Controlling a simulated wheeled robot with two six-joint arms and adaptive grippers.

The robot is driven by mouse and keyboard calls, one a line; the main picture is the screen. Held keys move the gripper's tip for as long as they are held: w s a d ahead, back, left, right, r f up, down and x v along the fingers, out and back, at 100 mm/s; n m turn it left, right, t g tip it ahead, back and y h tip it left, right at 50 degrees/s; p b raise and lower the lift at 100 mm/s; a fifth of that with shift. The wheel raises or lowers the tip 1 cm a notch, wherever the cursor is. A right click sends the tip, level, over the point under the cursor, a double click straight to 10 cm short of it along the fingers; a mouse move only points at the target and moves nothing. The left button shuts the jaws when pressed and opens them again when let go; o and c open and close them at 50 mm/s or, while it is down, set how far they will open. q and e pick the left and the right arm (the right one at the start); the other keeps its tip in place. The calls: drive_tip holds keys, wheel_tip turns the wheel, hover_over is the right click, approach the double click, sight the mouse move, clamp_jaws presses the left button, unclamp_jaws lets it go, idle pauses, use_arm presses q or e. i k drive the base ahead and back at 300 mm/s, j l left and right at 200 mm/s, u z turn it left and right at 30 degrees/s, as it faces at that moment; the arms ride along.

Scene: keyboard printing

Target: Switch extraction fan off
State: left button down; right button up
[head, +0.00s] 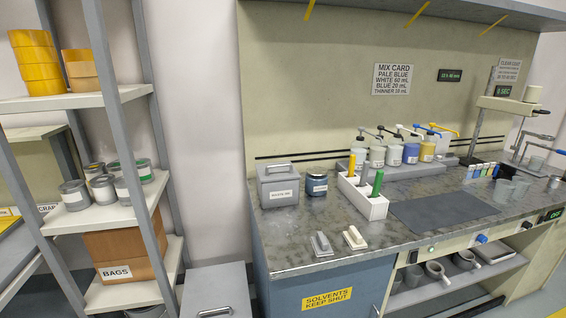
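The bench's front panel (455,246) runs along the edge of the worktop. It carries a small dark button-like part (430,250), a blue knob (481,239) and a small pale part (527,224). A black display (551,215) with green characters sits at its right end; it seems to read OFF, but the text is small. I cannot tell which of these is the extraction fan switch, nor its position. Neither of my grippers shows in the head view.
Shelving (120,95) stands at left. A grey lidded box (218,285) stands low beside the bench.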

sight(414, 256)
drive_tip(key=l, duration=0.45)
drive_tip(key=i+l+z, duration=0.15)
drive_tip(key=l, duration=0.7)
drive_tip(key=i+l+z, duration=0.1)
drive_tip(key=l, duration=0.35)
drive_tip(key=i+l+z, duration=0.1)
drive_tip(key=l, duration=0.35)
drive_tip(key=i+l, duration=0.15)
drive_tip(key=l, duration=0.25)
drive_tip(key=i+l+z, duration=0.1)
drive_tip(key=l, duration=0.3)
drive_tip(key=i+l+z, duration=0.1)
drive_tip(key=l, duration=0.35)
